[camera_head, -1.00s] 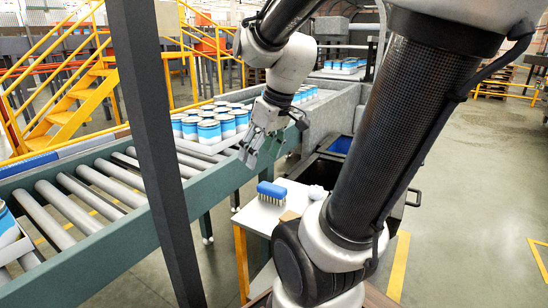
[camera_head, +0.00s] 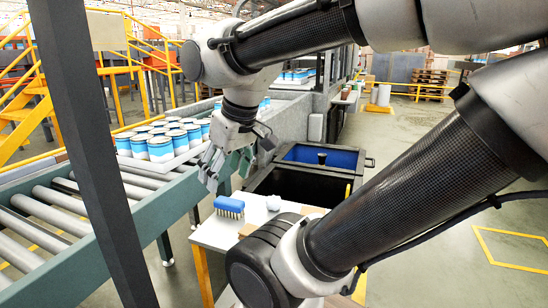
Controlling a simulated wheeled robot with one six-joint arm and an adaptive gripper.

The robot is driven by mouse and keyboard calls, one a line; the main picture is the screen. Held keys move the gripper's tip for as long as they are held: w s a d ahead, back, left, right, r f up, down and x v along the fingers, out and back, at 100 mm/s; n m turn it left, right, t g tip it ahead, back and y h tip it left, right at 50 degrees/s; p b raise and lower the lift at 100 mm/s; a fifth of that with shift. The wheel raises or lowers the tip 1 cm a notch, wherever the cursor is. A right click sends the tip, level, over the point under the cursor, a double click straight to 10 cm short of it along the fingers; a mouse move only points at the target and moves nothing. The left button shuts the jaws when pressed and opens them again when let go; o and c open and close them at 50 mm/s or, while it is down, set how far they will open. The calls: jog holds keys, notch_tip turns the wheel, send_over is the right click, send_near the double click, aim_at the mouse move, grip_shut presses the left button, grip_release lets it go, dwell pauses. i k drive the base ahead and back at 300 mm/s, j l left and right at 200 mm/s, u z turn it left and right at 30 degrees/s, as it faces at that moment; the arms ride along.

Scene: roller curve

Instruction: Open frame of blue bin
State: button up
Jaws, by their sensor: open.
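The blue bin (camera_head: 340,158) sits behind a black bin, to the right of the conveyor. Its inside is blue, and a dark frame (camera_head: 300,146) runs around its top. A small dark handle (camera_head: 371,162) sticks out at the frame's right side. A small black item (camera_head: 322,157) shows inside against the blue. My gripper (camera_head: 212,172) is open and empty, pointing down near the conveyor edge. It is left of both bins and apart from them. My arm hides part of the area at the right.
The black bin (camera_head: 268,182) stands in front of the blue bin. A white table (camera_head: 214,238) holds a blue brush (camera_head: 229,206) and a small white item (camera_head: 273,203). White-and-blue cans (camera_head: 160,149) stand on the roller conveyor (camera_head: 45,200). A dark post (camera_head: 85,150) crosses the left.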

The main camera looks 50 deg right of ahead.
aim_at(280, 155)
jog(key=k+z, duration=0.1)
jog(key=k, duration=0.55)
jog(key=l+z, duration=0.15)
jog(key=z, duration=0.25)
jog(key=l+z, duration=0.2)
jog(key=z, duration=0.25)
jog(key=i+l+z, duration=0.1)
jog(key=z, duration=0.3)
jog(key=i+l, duration=0.2)
jog(key=l, duration=0.2)
jog(key=i+l, duration=0.2)
jog(key=l, duration=0.15)
jog(key=i+l, duration=0.15)
jog(key=l, duration=0.25)
jog(key=i+l, duration=0.2)
jog(key=l, duration=0.2)
jog(key=i+l, duration=0.2)
jog(key=l, duration=0.15)
jog(key=i+l, duration=0.15)
jog(key=l, duration=0.15)
jog(key=i+l+u, duration=0.5)
jog(key=u, duration=0.2)
